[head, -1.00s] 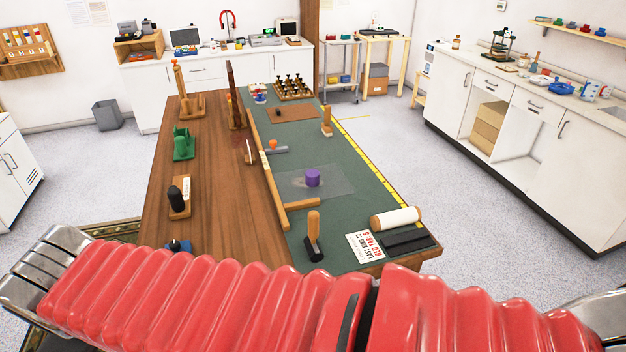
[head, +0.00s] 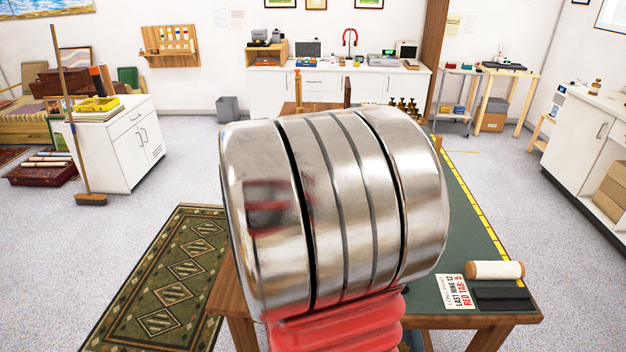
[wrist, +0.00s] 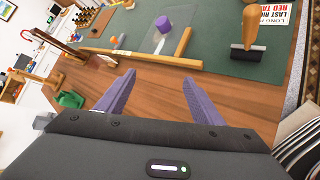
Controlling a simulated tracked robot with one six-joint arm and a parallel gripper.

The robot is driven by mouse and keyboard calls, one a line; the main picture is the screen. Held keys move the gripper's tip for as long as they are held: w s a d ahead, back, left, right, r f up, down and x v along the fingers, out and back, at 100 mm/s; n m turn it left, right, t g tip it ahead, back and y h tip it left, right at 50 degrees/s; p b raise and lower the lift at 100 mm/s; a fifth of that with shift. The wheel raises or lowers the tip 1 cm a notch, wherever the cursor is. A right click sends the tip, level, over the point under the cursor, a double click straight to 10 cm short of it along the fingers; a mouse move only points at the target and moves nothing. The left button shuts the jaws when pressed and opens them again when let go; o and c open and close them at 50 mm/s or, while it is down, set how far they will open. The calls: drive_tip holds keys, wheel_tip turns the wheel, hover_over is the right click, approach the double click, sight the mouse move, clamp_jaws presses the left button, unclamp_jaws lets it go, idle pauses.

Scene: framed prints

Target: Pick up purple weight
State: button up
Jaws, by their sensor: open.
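The purple weight (wrist: 163,24) is a small purple cylinder standing on a clear sheet on the green mat, near the top middle of the wrist view. In the head view it is hidden behind my arm. My gripper (wrist: 153,84) shows in the wrist view as two purple-grey fingers spread apart with nothing between them. It is over the brown wooden part of the table, short of the weight, with a wooden strip between them in the picture. My gripper does not show in the head view.
A wooden-handled tool (wrist: 247,40) stands to the right of the weight, and a green object (wrist: 70,99) is at the left. A white roll (head: 494,270) and printed card (head: 456,291) lie at the table's front right.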

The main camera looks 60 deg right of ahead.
drive_tip(key=s+d+f+n, duration=0.2)
drive_tip(key=d+f, duration=0.1)
drive_tip(key=d, duration=0.3)
drive_tip(key=s+d+f+n+h, duration=0.1)
drive_tip(key=s+d+f+n, duration=0.2)
drive_tip(key=d, duration=0.3)
drive_tip(key=s+d+f+n+g+h, duration=0.1)
drive_tip(key=s+d+f+n, duration=0.2)
drive_tip(key=d, duration=0.3)
drive_tip(key=shift+s+d+f, duration=0.25)
drive_tip(key=shift+d+f, duration=0.15)
drive_tip(key=shift+f, duration=0.05)
drive_tip(key=shift+d, duration=0.1)
drive_tip(key=x, duration=0.8)
drive_tip(key=shift+s+r, duration=0.1)
drive_tip(key=shift+d, duration=0.2)
drive_tip(key=shift+s+x, duration=0.2)
drive_tip(key=shift+x, duration=2.4)
drive_tip(key=shift+r, duration=0.15)
